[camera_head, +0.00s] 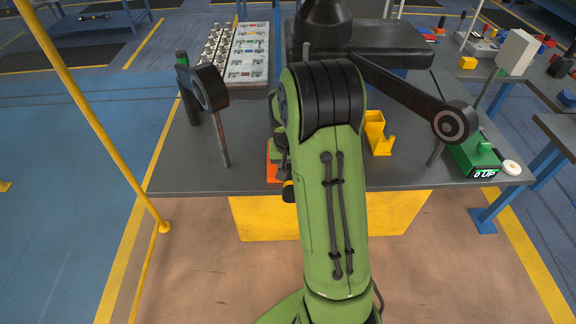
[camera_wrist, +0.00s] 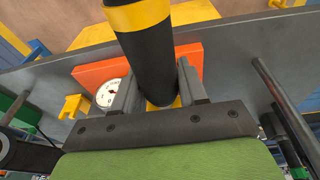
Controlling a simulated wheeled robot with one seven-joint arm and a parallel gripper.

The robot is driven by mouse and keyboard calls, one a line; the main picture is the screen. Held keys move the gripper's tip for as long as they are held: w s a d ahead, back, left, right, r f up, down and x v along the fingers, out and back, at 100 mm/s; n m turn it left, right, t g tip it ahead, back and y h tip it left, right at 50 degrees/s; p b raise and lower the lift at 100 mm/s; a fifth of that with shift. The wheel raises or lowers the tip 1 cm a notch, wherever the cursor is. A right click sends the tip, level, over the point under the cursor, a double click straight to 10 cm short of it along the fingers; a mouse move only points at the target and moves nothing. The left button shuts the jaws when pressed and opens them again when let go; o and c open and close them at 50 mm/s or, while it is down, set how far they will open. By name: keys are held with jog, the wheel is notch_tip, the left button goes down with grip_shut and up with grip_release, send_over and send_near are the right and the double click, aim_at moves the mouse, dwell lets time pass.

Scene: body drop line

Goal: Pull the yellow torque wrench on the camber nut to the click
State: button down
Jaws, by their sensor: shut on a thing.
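In the wrist view, the torque wrench shows as a thick black handle (camera_wrist: 150,62) with a yellow band, rising toward the top edge. My gripper (camera_wrist: 157,84) is shut on this handle, one finger on each side. In the head view, my green arm hides most of the gripper; a dark piece with a yellow band (camera_head: 289,189), apparently the handle's end, shows at the arm's left edge. The camber nut and the wrench head cannot be made out.
An orange block (camera_wrist: 190,54) with a white dial gauge (camera_wrist: 110,93) is behind the handle. The grey bench (camera_head: 178,178) carries upright posts, a black arm (camera_head: 405,92), a yellow bin (camera_head: 376,133) and a green box (camera_head: 470,157). A yellow pole (camera_head: 92,115) stands at left.

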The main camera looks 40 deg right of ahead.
jog(key=shift+w+r, duration=0.1)
jog(key=shift+r, duration=0.05)
jog(key=shift+w+d+p+v, duration=0.1)
jog(key=shift+d+p+v, duration=0.05)
jog(key=shift+p+v, duration=0.6)
jog(key=shift+w+d+p+v, duration=0.15)
jog(key=shift+p+v, duration=0.35)
jog(key=shift+v, duration=0.4)
jog(key=shift+w+d+p+v, duration=0.1)
jog(key=shift+p+v, duration=0.55)
jog(key=shift+v, duration=0.15)
jog(key=shift+s+d, duration=0.1)
